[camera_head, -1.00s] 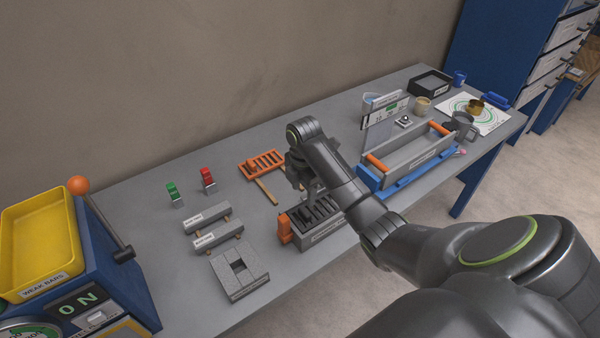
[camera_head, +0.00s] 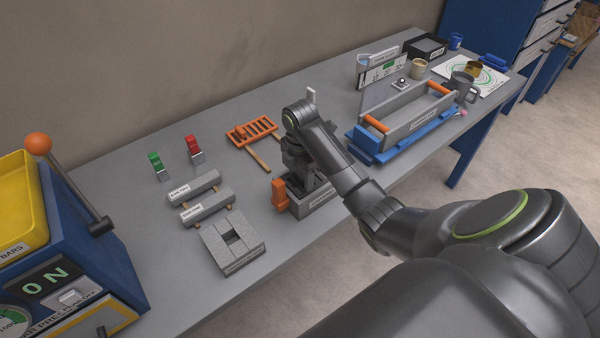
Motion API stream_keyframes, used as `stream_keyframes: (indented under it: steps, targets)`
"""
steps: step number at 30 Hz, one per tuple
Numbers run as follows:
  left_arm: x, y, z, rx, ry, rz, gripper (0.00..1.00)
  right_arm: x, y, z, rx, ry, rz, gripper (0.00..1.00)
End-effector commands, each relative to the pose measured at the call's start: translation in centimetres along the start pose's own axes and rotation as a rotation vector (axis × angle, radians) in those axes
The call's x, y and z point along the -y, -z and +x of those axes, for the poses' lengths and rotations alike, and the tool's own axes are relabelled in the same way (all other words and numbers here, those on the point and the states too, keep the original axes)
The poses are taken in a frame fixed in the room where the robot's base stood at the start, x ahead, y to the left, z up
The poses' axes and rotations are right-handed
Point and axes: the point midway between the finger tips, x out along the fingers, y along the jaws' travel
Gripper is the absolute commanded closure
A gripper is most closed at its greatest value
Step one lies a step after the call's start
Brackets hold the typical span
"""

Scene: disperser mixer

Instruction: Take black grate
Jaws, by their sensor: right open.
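A grey box (camera_head: 318,205) with an orange part (camera_head: 279,193) on its left side stands near the table's front edge. The dark slats inside it look like the black grate (camera_head: 325,191), mostly hidden now by my right gripper. My right gripper (camera_head: 308,184) points down over the box, open. Its fingertips are hard to make out against the dark grate, so I cannot tell whether they touch it. My left gripper is not in view.
An orange grate (camera_head: 252,131) lies behind the box. Grey bars (camera_head: 207,208) and a grey block (camera_head: 233,243) are to its left. A grey trough (camera_head: 412,122) with orange rollers stands right. A blue machine (camera_head: 85,235) fills the left side.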

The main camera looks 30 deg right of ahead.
Motion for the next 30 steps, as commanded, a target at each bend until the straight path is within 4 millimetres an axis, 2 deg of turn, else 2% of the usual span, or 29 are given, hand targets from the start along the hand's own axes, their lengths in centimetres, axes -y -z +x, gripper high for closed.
stream_keyframes:
  steps: [8, 18, 19, 24, 30]
  targets:
    - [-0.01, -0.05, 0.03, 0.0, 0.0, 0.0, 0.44, 0.02, 0.02, 0.04, 0.0, 0.0, 0.0, 0.44]
    - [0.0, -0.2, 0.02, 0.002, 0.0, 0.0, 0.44, 0.02, 0.02, 0.06, 0.0, 0.0, 0.0, 0.87]
    - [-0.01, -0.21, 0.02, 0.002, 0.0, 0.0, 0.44, 0.02, 0.02, 0.06, 0.0, 0.0, 0.0, 0.56]
    - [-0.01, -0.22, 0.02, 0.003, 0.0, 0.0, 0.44, 0.02, 0.02, 0.06, 0.0, 0.0, 0.0, 0.77]
    - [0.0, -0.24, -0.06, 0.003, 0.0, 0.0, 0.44, 0.0, 0.01, -0.03, 0.0, -0.001, 0.0, 0.78]
